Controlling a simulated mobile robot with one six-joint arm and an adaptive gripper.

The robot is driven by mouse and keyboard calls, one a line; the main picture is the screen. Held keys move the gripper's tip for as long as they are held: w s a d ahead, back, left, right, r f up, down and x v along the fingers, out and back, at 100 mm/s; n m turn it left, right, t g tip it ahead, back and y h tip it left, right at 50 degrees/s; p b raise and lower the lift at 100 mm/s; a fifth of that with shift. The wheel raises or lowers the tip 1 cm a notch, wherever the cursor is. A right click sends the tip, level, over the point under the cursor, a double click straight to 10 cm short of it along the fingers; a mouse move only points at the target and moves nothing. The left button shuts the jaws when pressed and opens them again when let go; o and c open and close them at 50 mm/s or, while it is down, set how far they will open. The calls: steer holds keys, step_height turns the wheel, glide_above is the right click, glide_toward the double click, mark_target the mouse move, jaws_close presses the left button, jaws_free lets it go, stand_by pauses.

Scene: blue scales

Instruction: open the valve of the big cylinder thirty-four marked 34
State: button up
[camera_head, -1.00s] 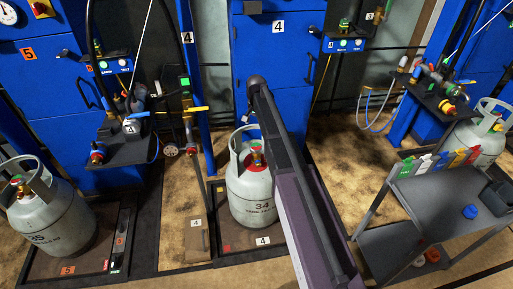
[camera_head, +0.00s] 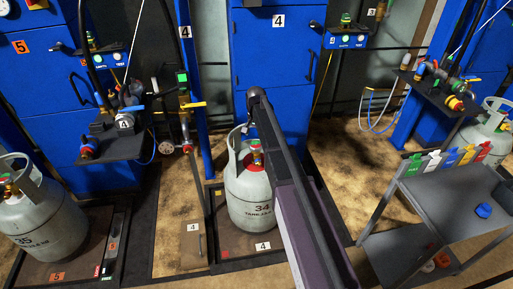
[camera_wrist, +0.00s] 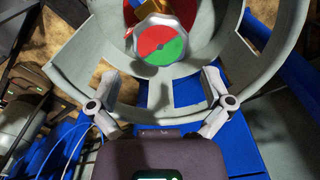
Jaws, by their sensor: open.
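The big grey cylinder marked 34 (camera_head: 250,194) stands upright on the scale marked 4 (camera_head: 268,254), partly behind my arm. Its valve with a red part shows inside the collar in the head view. In the wrist view the valve's round knob (camera_wrist: 160,45) has a red and green face and sits inside the grey collar (camera_wrist: 225,65). My gripper (camera_wrist: 158,85) is open and empty, one finger on each side below the knob. The fingers are apart from the knob. In the head view the gripper's fingers are hidden or too small to tell.
Cylinder 35 (camera_head: 42,222) stands at the left on scale 5. A grey cart (camera_head: 440,200) with coloured tags is at the right. A black shelf (camera_head: 113,148) with fittings and a hose stands left of cylinder 34. The cylinder's collar surrounds the knob closely.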

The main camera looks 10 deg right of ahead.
mark_target(256, 144)
steer(key=shift+f+b, duration=1.9)
steer(key=shift+f, duration=0.35)
steer(key=c, duration=0.8)
